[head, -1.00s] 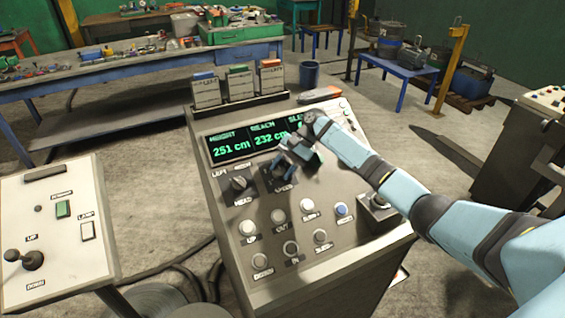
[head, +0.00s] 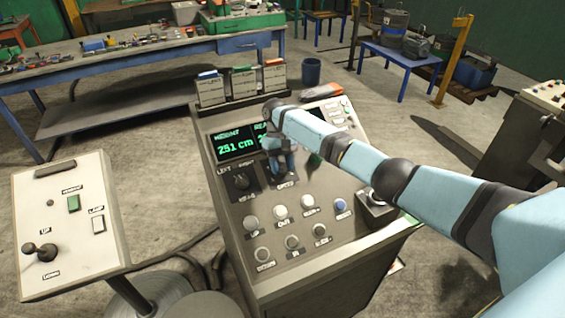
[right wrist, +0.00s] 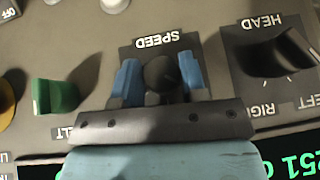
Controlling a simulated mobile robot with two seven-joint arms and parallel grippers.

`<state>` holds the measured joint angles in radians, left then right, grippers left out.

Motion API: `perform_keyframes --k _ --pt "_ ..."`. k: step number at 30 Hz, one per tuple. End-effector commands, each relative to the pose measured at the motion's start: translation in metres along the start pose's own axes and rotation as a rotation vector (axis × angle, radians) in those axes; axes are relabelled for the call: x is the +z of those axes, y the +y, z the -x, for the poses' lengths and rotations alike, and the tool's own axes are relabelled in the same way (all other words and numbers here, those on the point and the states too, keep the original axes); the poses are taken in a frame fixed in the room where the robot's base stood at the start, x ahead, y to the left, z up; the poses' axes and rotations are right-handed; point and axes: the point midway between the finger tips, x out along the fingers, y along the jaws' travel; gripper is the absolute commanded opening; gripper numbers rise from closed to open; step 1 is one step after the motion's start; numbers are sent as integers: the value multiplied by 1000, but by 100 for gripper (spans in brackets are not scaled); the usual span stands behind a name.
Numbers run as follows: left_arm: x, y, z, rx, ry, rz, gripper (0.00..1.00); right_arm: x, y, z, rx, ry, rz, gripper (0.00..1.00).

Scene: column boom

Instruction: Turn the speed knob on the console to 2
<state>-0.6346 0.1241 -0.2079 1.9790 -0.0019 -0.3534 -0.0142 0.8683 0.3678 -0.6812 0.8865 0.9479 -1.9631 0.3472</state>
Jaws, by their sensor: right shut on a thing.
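The console (head: 235,205) stands in the middle of the head view. Its speed knob (right wrist: 160,74) is a dark round knob on a dark plate marked SPEED (right wrist: 153,42) in the right wrist view, where the lettering is upside down. My right gripper (head: 283,168) reaches down over it, and its two blue fingers (right wrist: 160,77) are shut on the knob, one on each side. The numbers around the knob are hidden by the gripper. My left gripper is not in view.
The HEAD knob (head: 241,181) sits just left of the speed knob in the head view. A green switch (right wrist: 55,97) is on its other side. White buttons (head: 280,212) and a blue button (head: 341,205) lie nearer. A joystick panel (head: 72,230) stands at the left.

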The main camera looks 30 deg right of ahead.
Motion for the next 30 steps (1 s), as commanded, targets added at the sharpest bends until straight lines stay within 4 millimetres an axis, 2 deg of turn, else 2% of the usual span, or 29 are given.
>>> perform_keyframes --k 9,25,26,28,30 --pt "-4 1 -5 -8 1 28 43 0 -2 -2 98 -9 62 15" --pt "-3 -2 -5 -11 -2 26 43 0 -1 -3 115 -10 71 15" --pt "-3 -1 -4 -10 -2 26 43 0 -1 -4 115 -10 71 46" --pt "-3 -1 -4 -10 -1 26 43 0 -1 -3 115 -9 71 62" --pt "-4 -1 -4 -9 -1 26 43 0 -1 -3 114 -8 71 65"
